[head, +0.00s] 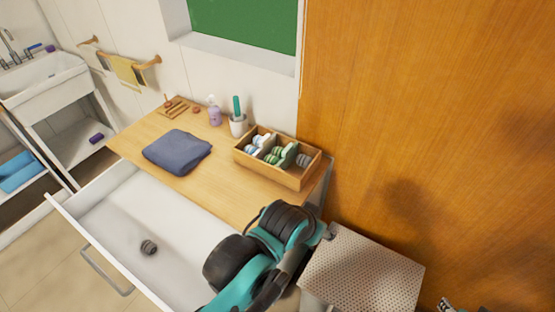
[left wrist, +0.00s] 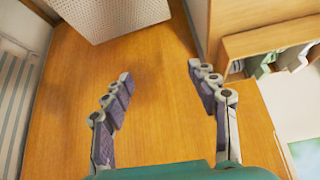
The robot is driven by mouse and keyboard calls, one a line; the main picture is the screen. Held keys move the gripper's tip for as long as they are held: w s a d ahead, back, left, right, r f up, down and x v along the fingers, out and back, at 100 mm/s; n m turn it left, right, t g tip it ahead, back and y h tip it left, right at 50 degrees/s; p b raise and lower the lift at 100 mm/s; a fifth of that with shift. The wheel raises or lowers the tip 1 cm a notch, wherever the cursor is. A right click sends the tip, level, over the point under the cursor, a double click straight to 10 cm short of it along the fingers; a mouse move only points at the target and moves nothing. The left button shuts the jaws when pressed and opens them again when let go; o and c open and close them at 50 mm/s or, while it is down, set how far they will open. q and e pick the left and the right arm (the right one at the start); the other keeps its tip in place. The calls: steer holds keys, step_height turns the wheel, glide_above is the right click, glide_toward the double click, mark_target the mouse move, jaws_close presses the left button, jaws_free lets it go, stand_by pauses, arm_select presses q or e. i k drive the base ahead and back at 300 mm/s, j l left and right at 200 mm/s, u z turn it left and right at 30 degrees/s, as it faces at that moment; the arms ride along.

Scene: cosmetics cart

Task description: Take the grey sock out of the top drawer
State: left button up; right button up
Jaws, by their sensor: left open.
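The top drawer (head: 110,215) is pulled out below the wooden cart top, with a white inside and a metal handle on its front. The rolled grey sock (head: 148,247) lies on the drawer floor near the front, with bare floor around it. My left gripper (left wrist: 160,72) is open and empty in the left wrist view, its fingers spread in front of the orange wood panel. In the head view a teal and black arm of mine covers the drawer's right part. A small piece at the lower right edge may be my right gripper (head: 447,306); its jaws are unclear.
A wooden box (head: 277,178) with rolled items stands on the cart top (head: 220,198), beside a folded blue-grey cloth (head: 177,151), a cup (head: 238,126) and a purple bottle (head: 214,110). A perforated surface (head: 362,275) and the wood panel (head: 430,120) bound the right.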

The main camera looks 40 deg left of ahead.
mark_target(150, 247)
steer(key=u, duration=2.75)
steer(key=i+j+z, duration=0.15)
steer(key=j+z, duration=0.15)
steer(key=i+j+z, duration=0.15)
steer(key=j+z, duration=0.5)
steer(key=i+j+z, duration=0.1)
steer(key=j+z, duration=0.25)
steer(key=j, duration=0.15)
